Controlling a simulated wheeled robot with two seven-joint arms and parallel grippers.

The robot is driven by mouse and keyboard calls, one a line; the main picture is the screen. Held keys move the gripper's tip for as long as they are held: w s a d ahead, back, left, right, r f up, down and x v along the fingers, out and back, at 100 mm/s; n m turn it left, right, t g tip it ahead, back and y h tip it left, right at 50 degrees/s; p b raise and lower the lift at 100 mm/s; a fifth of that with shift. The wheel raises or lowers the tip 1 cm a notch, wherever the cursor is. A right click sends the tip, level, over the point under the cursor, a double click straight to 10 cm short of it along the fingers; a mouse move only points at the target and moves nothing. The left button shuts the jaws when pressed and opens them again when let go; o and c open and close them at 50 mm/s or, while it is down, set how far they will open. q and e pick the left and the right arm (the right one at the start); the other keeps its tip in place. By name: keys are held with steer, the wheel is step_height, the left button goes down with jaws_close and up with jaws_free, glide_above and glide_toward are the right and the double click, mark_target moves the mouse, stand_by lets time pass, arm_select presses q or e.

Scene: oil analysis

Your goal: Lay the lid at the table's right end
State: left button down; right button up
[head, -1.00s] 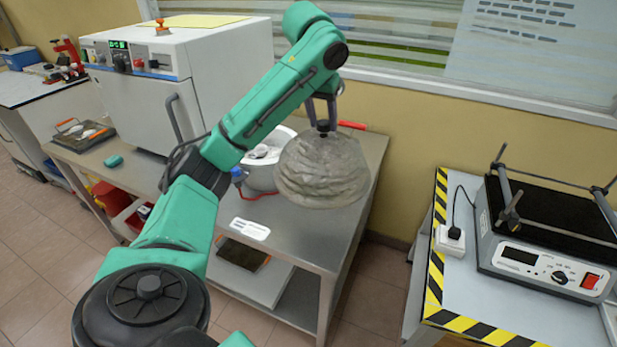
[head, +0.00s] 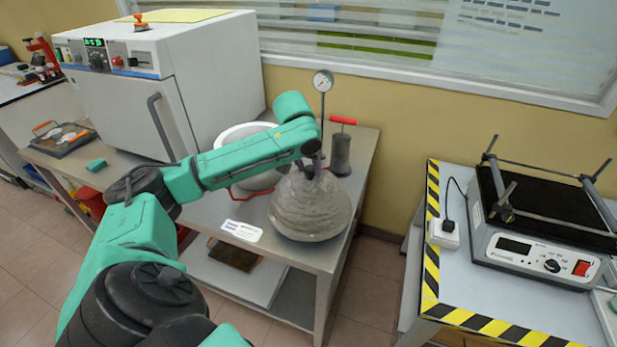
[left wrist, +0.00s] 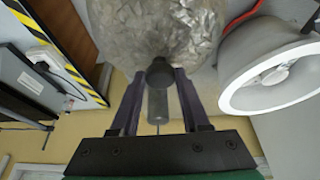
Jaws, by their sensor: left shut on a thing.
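The lid (head: 311,208) is a grey, rough dome with a dark knob on top. It is at the right end of the metal table (head: 322,256), near the front corner. My left gripper (head: 311,168) is above it, shut on its knob. The left wrist view also shows the fingers (left wrist: 158,90) on either side of the knob, with the lid (left wrist: 155,30) beyond them. I cannot tell whether the lid's underside touches the tabletop. My right gripper is not in view.
A white-rimmed pot (head: 245,134) stands left of the lid, partly behind my arm. A pressure gauge (head: 322,82) and a red-handled cylinder (head: 341,150) stand behind it. A white label (head: 241,231) lies at the table's front edge. A large white oven (head: 165,85) fills the left part.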

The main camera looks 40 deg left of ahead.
mark_target(308, 175)
arm_select(q)
step_height(308, 175, down, 4)
steer(key=shift+r, duration=0.2)
steer(key=shift+c, duration=1.9)
jaws_free()
steer(key=shift+s, duration=0.1)
steer(key=shift+r, duration=0.1)
steer(key=v, duration=1.1)
steer(key=shift+r+b, duration=0.4)
steer(key=shift+b, duration=0.05)
steer(key=shift+s+d, duration=0.1)
